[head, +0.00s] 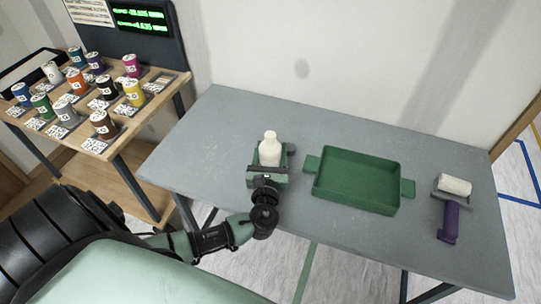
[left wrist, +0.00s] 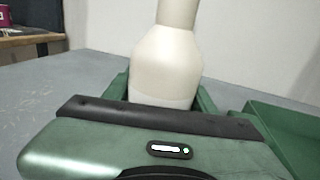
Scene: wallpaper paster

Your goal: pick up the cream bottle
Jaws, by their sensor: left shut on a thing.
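The cream bottle (head: 269,149) stands upright at the left part of the grey table in the head view. My left gripper (head: 271,158) reaches in from the front, with its fingers on both sides of the bottle, shut on it. In the left wrist view the bottle (left wrist: 166,70) stands between the two green fingers of my left gripper (left wrist: 162,98). The bottle's base is hidden behind the gripper body, so I cannot tell whether it touches the table. My right gripper is not in view.
A green tray (head: 357,201) with side handles lies right of the bottle. A paint roller (head: 453,187) with a purple handle lies at the table's right. A wooden shelf (head: 88,173) with several coloured cans stands left. The grey table (head: 215,128) is bare around the bottle.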

